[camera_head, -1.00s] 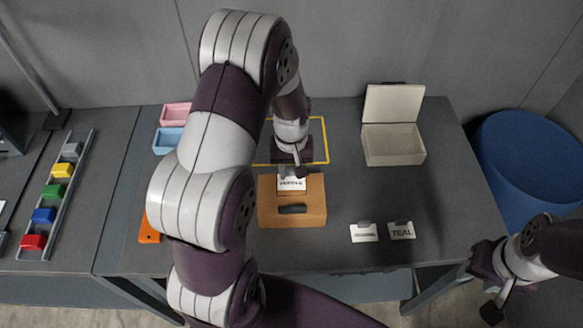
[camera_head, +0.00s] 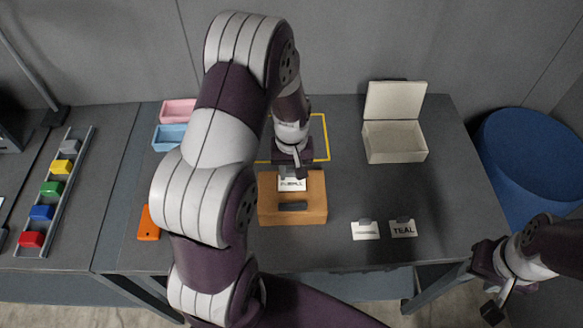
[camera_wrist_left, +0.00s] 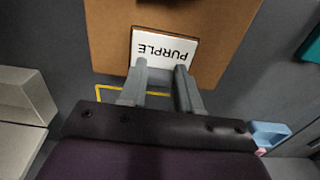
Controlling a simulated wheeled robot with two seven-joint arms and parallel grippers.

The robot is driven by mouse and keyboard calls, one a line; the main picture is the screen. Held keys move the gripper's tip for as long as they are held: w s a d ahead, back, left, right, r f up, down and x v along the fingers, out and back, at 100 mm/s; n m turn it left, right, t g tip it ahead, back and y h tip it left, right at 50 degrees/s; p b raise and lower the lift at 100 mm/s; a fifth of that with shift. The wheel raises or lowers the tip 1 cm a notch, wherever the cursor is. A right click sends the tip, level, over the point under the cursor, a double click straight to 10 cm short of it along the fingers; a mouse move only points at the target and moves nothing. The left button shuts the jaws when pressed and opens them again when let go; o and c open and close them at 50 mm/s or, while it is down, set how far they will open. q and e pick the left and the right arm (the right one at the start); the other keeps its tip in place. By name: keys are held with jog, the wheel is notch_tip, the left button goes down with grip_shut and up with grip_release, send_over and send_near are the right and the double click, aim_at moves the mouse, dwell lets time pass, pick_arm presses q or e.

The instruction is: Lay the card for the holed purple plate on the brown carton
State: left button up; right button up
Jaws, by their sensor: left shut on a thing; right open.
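The white card reading PURPLE (camera_head: 292,184) is in my left gripper (camera_head: 297,169), over the far part of the brown carton's top (camera_head: 268,195). In the left wrist view, the card (camera_wrist_left: 165,45) is at the tips of my left gripper's fingers (camera_wrist_left: 161,75), with the carton (camera_wrist_left: 105,40) behind it. I cannot tell whether the card touches the carton. My right gripper (camera_head: 487,293) is open and empty at the lower right, off the table. The holed purple plate is not seen.

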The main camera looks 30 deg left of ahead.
pick_arm(q)
jog(key=shift+f, duration=0.2)
dwell(0.5)
jog(key=o, duration=1.1)
notch_tip(320, 180, up, 12)
jog(key=b, duration=0.2)
jog(key=s+d+f+m, duration=0.1)
jog(key=s+d+m, duration=0.1)
jog(key=s, duration=0.1)
jog(key=s+d+f+m+t, duration=0.1)
jog(key=s+d+m, duration=0.1)
jog(key=s, duration=0.1)
jog(key=s+d+f+m, duration=0.1)
jog(key=s+d+m, duration=0.1)
jog(key=s+d, duration=0.1)
jog(key=shift+s, duration=0.5)
